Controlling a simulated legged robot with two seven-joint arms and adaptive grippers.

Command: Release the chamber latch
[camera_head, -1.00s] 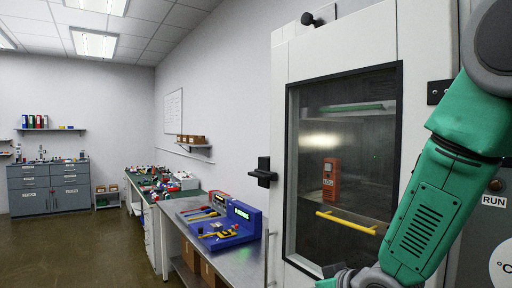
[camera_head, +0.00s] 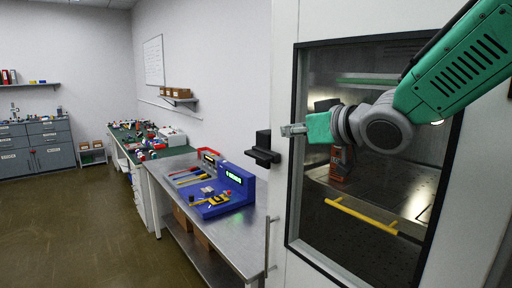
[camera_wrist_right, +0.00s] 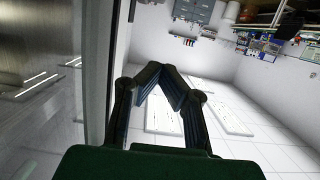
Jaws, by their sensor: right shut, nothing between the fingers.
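The black chamber latch (camera_head: 263,148) sits on the left edge of the white chamber door (camera_head: 284,215). My right gripper (camera_head: 287,130) is just right of the latch in the head view, at about the height of its upper part. Whether they touch cannot be told. In the right wrist view the fingers (camera_wrist_right: 165,73) meet at their tips with nothing between them. The latch is not clearly seen there. The door looks closed. My left gripper is out of view.
A yellow handle bar (camera_head: 361,216) shows at the door window. An orange device (camera_head: 340,172) inside is partly hidden behind my right arm. Left of the chamber stands a metal bench (camera_head: 225,232) with a blue keypad fixture (camera_head: 226,194). The floor at left is clear.

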